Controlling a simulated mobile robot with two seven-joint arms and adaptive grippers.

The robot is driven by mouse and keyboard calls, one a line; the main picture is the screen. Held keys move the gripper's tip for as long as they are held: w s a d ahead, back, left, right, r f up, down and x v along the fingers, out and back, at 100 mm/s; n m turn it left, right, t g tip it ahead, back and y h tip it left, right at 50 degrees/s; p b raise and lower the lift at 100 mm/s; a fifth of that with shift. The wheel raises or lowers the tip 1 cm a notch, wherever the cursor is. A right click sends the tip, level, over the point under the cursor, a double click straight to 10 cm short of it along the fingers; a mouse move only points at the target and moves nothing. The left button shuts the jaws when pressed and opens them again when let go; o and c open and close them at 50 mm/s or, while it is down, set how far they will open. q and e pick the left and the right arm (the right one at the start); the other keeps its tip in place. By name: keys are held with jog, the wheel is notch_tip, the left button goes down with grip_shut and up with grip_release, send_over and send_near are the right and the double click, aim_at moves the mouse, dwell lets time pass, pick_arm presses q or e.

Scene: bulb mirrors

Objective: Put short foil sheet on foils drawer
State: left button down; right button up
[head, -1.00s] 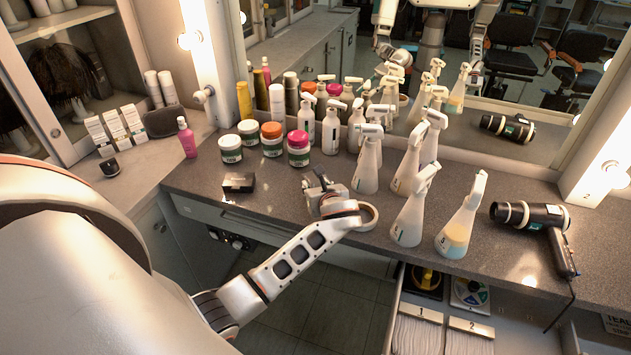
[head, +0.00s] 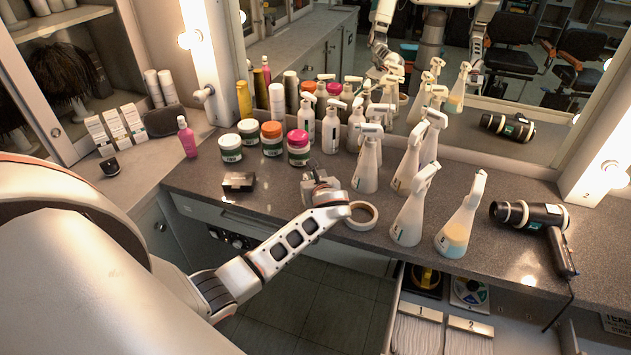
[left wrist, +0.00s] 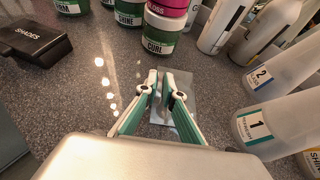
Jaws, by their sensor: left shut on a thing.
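My left gripper (head: 312,188) is low over the counter, between the dark box and the white ring. In the left wrist view its fingertips (left wrist: 162,82) are closed together on a thin grey foil sheet (left wrist: 184,96). The sheet shows mostly to the right of and between the fingers; whether it touches the counter I cannot tell. An open drawer (head: 471,325) below the counter at the lower right holds pale strips in compartments marked 1 and 2. My right gripper is not in direct view.
White spray bottles (head: 408,222) stand right of the gripper, and jars (head: 272,140) behind it. A dark box (head: 238,182) lies to its left. A hair dryer (head: 530,215) lies at the right.

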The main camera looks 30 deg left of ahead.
pick_arm(q)
notch_tip(320, 180, up, 20)
jog(key=s+d+m+t+h, duration=0.2)
jog(key=s+d+m+h, duration=0.1)
jog(key=s+d, duration=1.7)
jog(key=shift+s+m+t, duration=0.25)
jog(key=shift+m+t, duration=0.05)
jog(key=shift+m, duration=0.1)
